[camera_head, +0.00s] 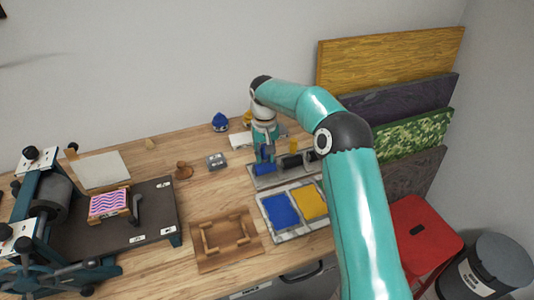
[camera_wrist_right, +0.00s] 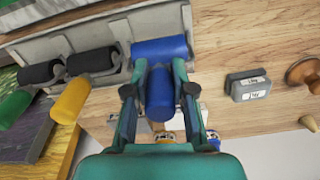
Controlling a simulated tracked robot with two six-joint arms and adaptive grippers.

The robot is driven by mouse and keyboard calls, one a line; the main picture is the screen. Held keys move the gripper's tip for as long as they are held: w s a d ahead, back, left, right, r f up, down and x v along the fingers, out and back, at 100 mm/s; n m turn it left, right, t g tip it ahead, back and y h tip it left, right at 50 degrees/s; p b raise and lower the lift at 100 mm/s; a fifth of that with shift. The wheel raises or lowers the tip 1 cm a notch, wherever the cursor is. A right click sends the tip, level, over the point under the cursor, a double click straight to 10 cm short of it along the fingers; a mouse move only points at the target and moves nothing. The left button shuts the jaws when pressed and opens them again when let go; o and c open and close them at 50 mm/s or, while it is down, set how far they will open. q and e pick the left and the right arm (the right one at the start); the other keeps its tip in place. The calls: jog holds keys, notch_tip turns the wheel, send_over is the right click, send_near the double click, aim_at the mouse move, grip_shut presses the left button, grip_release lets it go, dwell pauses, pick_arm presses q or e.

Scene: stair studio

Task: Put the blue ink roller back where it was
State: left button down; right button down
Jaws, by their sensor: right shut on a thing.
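The blue ink roller (camera_head: 264,169) is at the left end of the grey roller rack (camera_head: 260,183). In the right wrist view its blue cylinder (camera_wrist_right: 160,48) lies over the end of the rack (camera_wrist_right: 115,30), and its blue handle (camera_wrist_right: 160,97) points toward my palm. My right gripper (camera_wrist_right: 156,80) is shut on the handle, with one finger on each side. In the head view this gripper (camera_head: 265,152) reaches down from above. I cannot tell whether the roller rests in the rack or is just above it. My left gripper is not in view.
An ink tray with blue ink (camera_head: 281,209) and yellow ink (camera_head: 309,202) lies in front. A small grey block (camera_head: 216,161), a wooden frame (camera_head: 228,241) and a press (camera_head: 45,205) stand left. Coloured panels lean right.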

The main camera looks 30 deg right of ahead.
jog(key=shift+f, duration=0.4)
jog(key=c, duration=1)
grip_release()
jog(key=shift+r, duration=0.1)
notch_tip(320, 180, up, 13)
jog(key=shift+f+p, duration=0.1)
jog(key=shift+p, duration=0.35)
jog(key=shift+f, duration=0.1)
